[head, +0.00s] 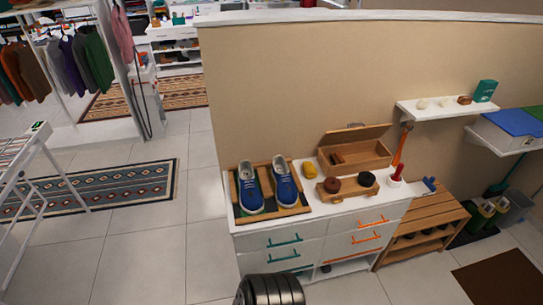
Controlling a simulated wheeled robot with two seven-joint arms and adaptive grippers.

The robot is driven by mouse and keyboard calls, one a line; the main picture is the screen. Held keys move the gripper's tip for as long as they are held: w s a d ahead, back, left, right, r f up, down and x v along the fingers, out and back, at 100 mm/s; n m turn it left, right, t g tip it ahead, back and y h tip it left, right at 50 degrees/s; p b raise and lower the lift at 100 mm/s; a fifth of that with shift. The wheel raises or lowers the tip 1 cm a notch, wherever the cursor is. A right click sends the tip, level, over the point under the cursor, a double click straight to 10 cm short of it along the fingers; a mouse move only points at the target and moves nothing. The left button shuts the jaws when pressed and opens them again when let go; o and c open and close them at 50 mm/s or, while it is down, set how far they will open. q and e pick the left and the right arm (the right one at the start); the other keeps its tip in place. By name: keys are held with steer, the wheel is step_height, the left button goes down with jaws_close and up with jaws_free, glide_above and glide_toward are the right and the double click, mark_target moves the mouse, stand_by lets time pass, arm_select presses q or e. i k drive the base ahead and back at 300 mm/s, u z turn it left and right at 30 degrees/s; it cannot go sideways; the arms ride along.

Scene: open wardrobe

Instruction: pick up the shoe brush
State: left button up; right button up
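No shoe brush can be told for certain at this size. A small brown piece (338,158) lies in the open wooden box (372,163) on the white cabinet and may be a brush. Another small brown block (464,100) sits on the white wall shelf (440,110). A red-handled tool (398,172) stands upright in a white cup at the cabinet's right end. Neither of my grippers shows.
Blue shoes (285,189) stand on a tray at the left of the white cabinet (318,232). A yellow item (309,168) and a wooden holder with dark round pieces (347,187) are beside them. A slatted bench (428,222) adjoins on the right.

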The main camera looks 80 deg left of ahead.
mark_target(337, 158)
steer(key=u, duration=3.05)
steer(key=i, duration=0.35)
